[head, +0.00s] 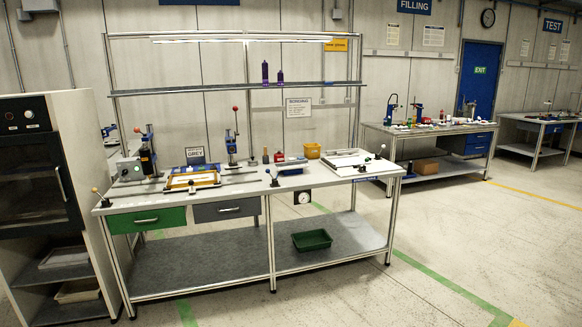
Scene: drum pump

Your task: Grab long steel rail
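No part of my gripper is in view. No loose long steel rail can be made out clearly at this distance. The near workbench (200,265) stands in the middle with small fixtures on its top. A flat pale frame with dark-knobbed levers (345,160) lies on the right part of the bench top. A yellow-framed tray (192,180) lies on the left part. Lever presses (148,158) stand behind that tray, one with a red knob (235,109). I cannot tell whether any thin metal piece among them is the rail.
A dark-doored cabinet (35,180) stands close at the left. A green bin (311,240) sits on the bench's lower shelf. Two purple bottles (265,72) stand on the upper shelf. A second bench (428,127) stands behind at the right. The floor (480,240) at the front right is clear.

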